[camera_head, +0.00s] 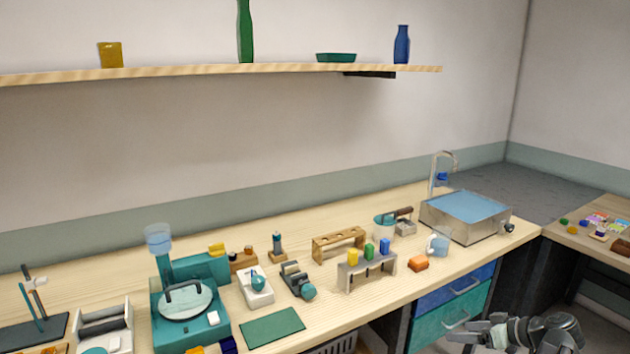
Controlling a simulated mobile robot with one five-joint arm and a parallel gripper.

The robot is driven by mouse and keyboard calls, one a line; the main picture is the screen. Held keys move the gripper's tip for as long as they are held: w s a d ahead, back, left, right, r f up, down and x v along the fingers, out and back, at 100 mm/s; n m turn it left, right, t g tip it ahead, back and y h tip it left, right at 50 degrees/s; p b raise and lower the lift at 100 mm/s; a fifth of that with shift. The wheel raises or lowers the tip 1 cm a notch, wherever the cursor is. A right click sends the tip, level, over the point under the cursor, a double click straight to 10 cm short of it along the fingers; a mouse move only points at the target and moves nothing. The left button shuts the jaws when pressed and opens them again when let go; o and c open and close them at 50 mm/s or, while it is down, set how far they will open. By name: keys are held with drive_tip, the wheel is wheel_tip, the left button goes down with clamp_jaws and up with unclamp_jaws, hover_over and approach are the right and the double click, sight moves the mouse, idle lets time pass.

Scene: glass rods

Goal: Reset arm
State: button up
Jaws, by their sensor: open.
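My gripper (474,336) is at the bottom edge of the head view, right of centre. It is grey, open and holds nothing that I can see. My arm's dark grey links are folded close beside it, and the lower part of the arm is cut off by the frame. The gripper appears in front of the drawers and apart from the wooden bench (110,275).
Blue and teal drawers (452,287) are under the bench near my arm. A side table (590,243) is at right.

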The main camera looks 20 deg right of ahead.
drive_tip(key=w+a+f+g+h+p, duration=0.1)
drive_tip(key=w+a+g+p, duration=0.1)
drive_tip(key=a, duration=1.1)
drive_tip(key=w+a+f+m+g+h+p, duration=0.1)
drive_tip(key=a+g, duration=0.3)
drive_tip(key=a, duration=0.9)
drive_tip(key=w+a+f+m+g+h+p, duration=0.1)
drive_tip(key=w+a+g+h+p, duration=0.2)
drive_tip(key=a, duration=1)
drive_tip(key=shift+a+f+g, duration=0.2)
drive_tip(key=shift+f+g, duration=0.15)
drive_tip(key=shift+g, duration=0.05)
